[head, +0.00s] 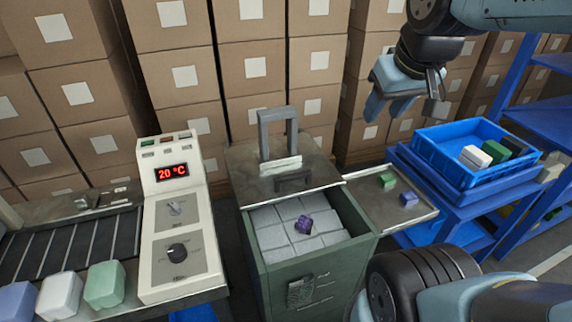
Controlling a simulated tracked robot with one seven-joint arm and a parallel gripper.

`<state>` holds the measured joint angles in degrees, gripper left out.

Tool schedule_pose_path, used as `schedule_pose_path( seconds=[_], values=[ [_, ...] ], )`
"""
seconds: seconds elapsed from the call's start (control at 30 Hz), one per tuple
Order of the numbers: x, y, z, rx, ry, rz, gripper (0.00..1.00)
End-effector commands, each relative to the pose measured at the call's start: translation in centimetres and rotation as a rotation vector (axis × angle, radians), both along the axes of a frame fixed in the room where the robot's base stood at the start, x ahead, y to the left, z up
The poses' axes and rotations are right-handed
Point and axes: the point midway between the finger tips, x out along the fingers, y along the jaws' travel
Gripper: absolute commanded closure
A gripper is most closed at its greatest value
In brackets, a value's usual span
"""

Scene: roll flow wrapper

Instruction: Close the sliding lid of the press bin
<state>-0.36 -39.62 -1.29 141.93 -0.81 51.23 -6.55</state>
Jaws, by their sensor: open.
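The press bin (302,275) is a dark green box in the middle of the head view. Its front part is open and shows pale grey blocks (272,236) inside, with a small purple item (304,224) lying on top. The sliding lid (245,177) is a metal plate over the rear part of the bin. A tall grey handle (292,130) stands up from it. My gripper (408,108) is open and empty, high at the upper right, apart from the lid and handle. The lid's rear edge is hard to make out.
A control panel (180,225) reading 20 °C and a roller conveyor (70,245) with pastel blocks stand left. Right of the bin, a metal shelf (425,211) carries a green and a blue block. A blue crate (440,150) sits beyond it. Stacked cartons (190,65) line the back.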

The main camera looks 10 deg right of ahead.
Motion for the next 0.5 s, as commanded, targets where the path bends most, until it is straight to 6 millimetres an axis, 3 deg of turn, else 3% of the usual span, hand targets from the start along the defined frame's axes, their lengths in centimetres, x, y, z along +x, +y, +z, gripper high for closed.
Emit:
schedule_pose_path(
  seconds=[0.5],
  values=[
    [9.0, 3.3, -3.4, -0.219, 0.166, 0.538, 0.55]
  ],
)
